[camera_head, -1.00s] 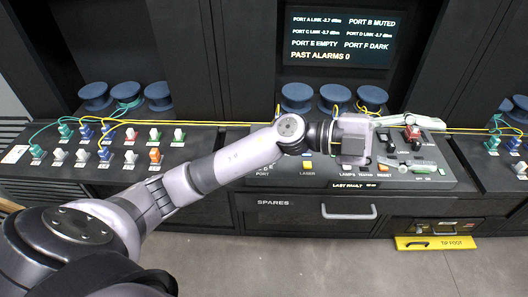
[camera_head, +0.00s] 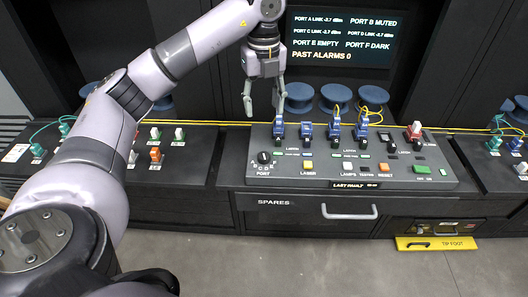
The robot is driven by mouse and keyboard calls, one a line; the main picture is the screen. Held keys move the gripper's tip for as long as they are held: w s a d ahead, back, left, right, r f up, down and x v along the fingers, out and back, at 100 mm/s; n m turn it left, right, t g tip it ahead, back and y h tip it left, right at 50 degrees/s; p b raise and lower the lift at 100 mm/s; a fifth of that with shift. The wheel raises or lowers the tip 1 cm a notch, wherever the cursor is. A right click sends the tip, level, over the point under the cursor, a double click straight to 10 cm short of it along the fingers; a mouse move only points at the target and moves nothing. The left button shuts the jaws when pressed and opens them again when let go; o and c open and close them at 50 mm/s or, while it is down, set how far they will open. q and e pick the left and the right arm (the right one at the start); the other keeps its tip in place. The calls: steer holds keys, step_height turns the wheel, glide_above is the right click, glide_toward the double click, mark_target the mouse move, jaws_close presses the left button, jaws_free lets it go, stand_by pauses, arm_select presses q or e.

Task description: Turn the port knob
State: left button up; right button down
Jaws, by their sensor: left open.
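The port knob (camera_head: 264,157) is a small round black knob above the word PORT, at the left end of the sloped grey control panel (camera_head: 320,183). My left gripper (camera_head: 262,112) hangs fingers down above and behind the panel's left end. Its two fingers are spread, with nothing between them, and it is apart from the knob. The knob is in plain view. My right gripper is not in view.
A yellow fibre (camera_head: 220,123) runs behind. The screen (camera_head: 340,37) reads PORT E EMPTY. A drawer handle (camera_head: 349,211) juts out below.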

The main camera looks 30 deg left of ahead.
arm_select(q)
glide_toward(264, 155)
step_height(264, 155, down, 9)
steer(key=shift+r+p, duration=0.1)
steer(key=shift+p, duration=0.55)
steer(key=shift+c, duration=0.5)
jaws_close()
